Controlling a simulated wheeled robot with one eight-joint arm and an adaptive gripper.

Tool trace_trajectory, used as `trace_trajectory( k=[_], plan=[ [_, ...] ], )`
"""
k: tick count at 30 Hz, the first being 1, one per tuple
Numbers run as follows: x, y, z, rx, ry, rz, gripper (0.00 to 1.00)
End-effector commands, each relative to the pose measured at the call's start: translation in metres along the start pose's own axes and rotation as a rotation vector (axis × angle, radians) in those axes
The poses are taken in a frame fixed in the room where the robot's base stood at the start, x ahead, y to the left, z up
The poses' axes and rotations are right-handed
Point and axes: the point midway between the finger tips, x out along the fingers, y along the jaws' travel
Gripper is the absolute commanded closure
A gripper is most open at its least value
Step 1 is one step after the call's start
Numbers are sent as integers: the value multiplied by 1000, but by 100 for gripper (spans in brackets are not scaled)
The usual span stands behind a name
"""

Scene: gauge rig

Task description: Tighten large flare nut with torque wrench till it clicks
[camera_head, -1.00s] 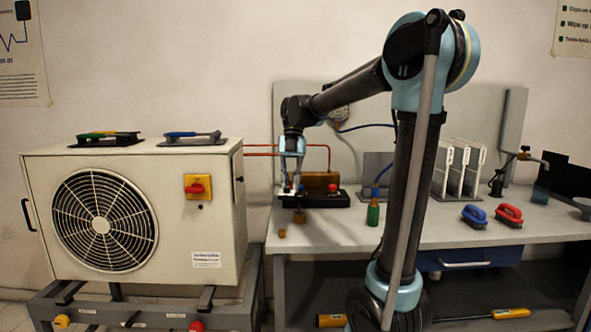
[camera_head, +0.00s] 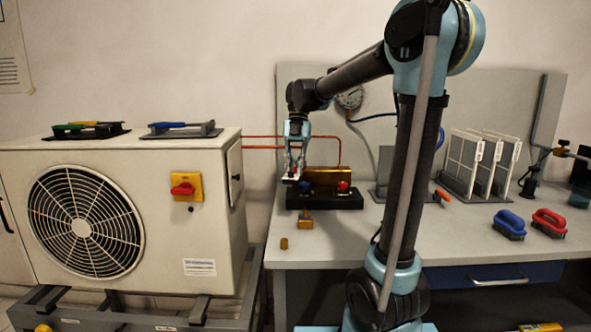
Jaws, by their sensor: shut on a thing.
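My gripper (camera_head: 291,176) points down at the left end of a brass block with a red and a blue knob (camera_head: 334,182) on a black base (camera_head: 345,200). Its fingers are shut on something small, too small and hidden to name. A green-handled tool (camera_head: 85,126) and a blue-handled tool (camera_head: 178,125), perhaps wrenches, lie in dark cradles on the outdoor unit. A small brass piece (camera_head: 284,243) stands on the bench. I cannot tell which part is the large flare nut.
The outdoor unit (camera_head: 215,238) with its fan stands at left, copper pipes (camera_head: 262,147) running to the bench. The bench (camera_head: 460,240) holds white panels in a rack (camera_head: 478,165), a blue brush (camera_head: 509,224) and a red brush (camera_head: 549,223). The bench front is mostly clear.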

Motion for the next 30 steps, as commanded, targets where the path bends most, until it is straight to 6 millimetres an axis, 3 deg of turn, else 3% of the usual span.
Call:
trace_trajectory(
  k=[10,30],
  plan=[
    [2,-2,3,3,0,1,100],
    [26,-2,25,2,0,1,100]
  ],
)
